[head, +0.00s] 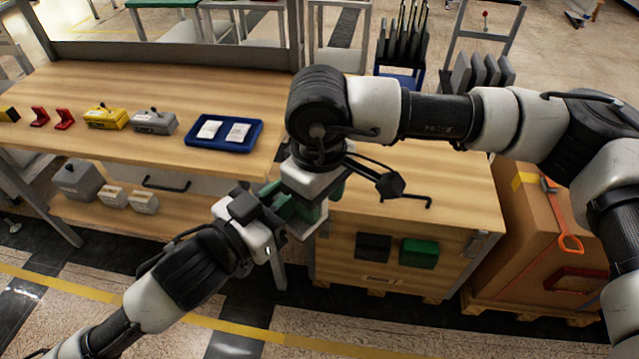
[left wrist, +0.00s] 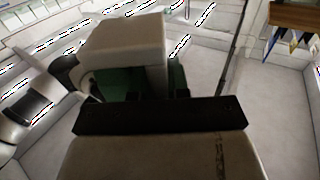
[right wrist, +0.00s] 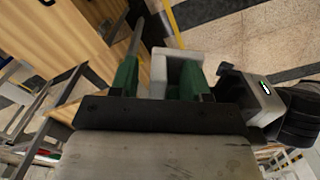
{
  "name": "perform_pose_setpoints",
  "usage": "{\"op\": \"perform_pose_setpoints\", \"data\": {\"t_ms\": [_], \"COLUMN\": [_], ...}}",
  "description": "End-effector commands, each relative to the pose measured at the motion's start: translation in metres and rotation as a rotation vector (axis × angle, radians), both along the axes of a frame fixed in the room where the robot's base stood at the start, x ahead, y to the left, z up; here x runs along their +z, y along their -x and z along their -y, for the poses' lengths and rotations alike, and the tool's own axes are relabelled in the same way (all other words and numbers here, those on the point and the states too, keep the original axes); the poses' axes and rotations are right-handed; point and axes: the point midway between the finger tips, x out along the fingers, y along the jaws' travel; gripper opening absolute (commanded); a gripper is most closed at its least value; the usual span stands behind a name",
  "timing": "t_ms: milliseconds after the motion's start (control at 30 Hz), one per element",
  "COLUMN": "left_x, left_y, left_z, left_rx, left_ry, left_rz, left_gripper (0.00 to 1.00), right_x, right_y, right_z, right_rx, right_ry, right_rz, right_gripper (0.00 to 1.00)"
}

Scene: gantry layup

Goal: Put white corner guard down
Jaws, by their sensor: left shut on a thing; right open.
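The white corner guard (right wrist: 178,62) is held in the air in front of the wooden bench. In the left wrist view the guard (left wrist: 130,42) fills the space before my left gripper (left wrist: 150,85), which is shut on it; its green fingers are partly hidden behind the guard. In the head view my left gripper (head: 280,212) meets my right gripper (head: 305,210) from the lower left, and the two mostly hide the guard. My right gripper (right wrist: 168,78) is open, its green fingers on either side of the guard. I cannot tell whether they touch it.
The wooden bench (head: 90,85) carries a blue tray (head: 190,144) with two white pieces, a yellow box (head: 105,116), a grey box (head: 153,122) and red brackets (head: 64,118). A black hex-key-like tool (head: 410,198) lies on the right bench top. A large brown crate (head: 520,240) stands at right.

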Motion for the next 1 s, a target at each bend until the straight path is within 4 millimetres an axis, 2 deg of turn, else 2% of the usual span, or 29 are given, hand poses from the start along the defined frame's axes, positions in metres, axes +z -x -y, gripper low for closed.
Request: {"op": "perform_pose_setpoints", "data": {"t_ms": [233,533,600,633,800,1000], "left_x": [0.0001,0.0001,0.0000,0.0000,0.0000,0.0004], "left_y": [0.0000,0.0000,-0.0001,-0.0001,0.0002,0.0015], "left_z": [0.0000,0.0000,0.0001,0.0001,0.0004,0.0015], "left_rx": [0.000,0.000,0.000,0.000,-0.001,-0.006], "left_ry": [0.000,0.000,0.000,0.000,0.001,0.004], "left_rz": [0.000,0.000,0.000,0.000,-0.001,0.000], "left_gripper": [0.00,0.00,0.00,0.21,0.46,0.46], "right_x": [-0.0007,-0.0005,-0.0004,-0.0004,-0.0003,0.0001], "right_y": [0.0000,0.0002,0.0005,0.0005,0.0002,-0.0005], "right_z": [0.0001,-0.0001,-0.0004,-0.0004,-0.0004,-0.0009], "right_rx": [0.000,0.000,0.001,0.002,0.001,-0.001], "right_ry": [0.000,-0.001,-0.001,-0.001,-0.001,-0.004], "right_rz": [0.000,-0.001,-0.001,-0.001,0.000,0.002], "right_gripper": [0.47,0.01,0.00,0.00,0.00,0.00]}}
